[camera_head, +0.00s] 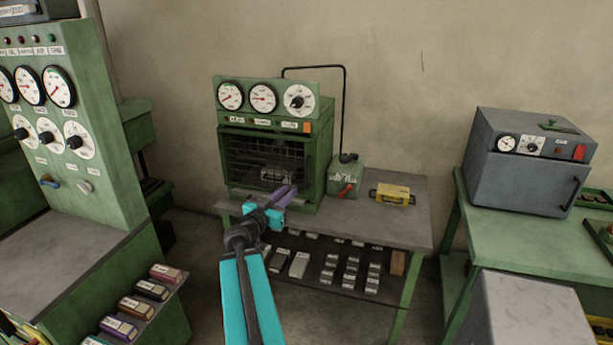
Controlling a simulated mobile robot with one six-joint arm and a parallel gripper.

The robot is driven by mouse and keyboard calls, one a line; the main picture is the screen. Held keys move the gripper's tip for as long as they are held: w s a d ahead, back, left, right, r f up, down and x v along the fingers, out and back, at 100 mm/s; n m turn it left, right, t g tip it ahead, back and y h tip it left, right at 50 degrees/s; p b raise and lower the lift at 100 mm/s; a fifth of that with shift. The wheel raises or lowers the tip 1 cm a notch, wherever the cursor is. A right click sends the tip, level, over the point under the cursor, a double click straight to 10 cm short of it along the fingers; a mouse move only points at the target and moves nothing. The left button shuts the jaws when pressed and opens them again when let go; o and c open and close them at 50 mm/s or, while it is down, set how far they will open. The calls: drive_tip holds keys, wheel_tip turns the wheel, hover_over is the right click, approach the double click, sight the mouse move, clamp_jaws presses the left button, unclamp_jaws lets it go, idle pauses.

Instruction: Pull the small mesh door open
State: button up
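The small mesh door (250,149) is a dark wire grid on the front of a green cabinet (318,140) with round dials on top. It appears closed, and a pale block shows behind the mesh. My gripper (290,191) has purple fingers and is in front of the door's lower right corner in the picture. Whether it touches the door cannot be told. The gap between the fingers is too small to make out, and I see nothing held. My gripper covers part of the cabinet's lower front edge.
The cabinet stands on a grey-topped table (411,213) with several metal blocks on its lower shelf. A green box (346,178) with a red lever and a yellow box (392,194) stand to its right. A green control panel (97,165) is at left, a grey oven (526,165) at right.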

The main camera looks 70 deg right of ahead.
sight(306, 187)
drive_tip(key=shift+d, duration=0.1)
drive_tip(key=shift+s+d+p, duration=0.3)
drive_tip(key=shift+s+d, duration=0.05)
drive_tip(key=shift+d, duration=1.85)
drive_tip(key=shift+s+d+p, duration=0.3)
drive_tip(key=shift+d, duration=1.95)
drive_tip(key=shift+s+d+p, duration=0.3)
drive_tip(key=shift+s+d, duration=0.05)
drive_tip(key=shift+d, duration=1.85)
clamp_jaws()
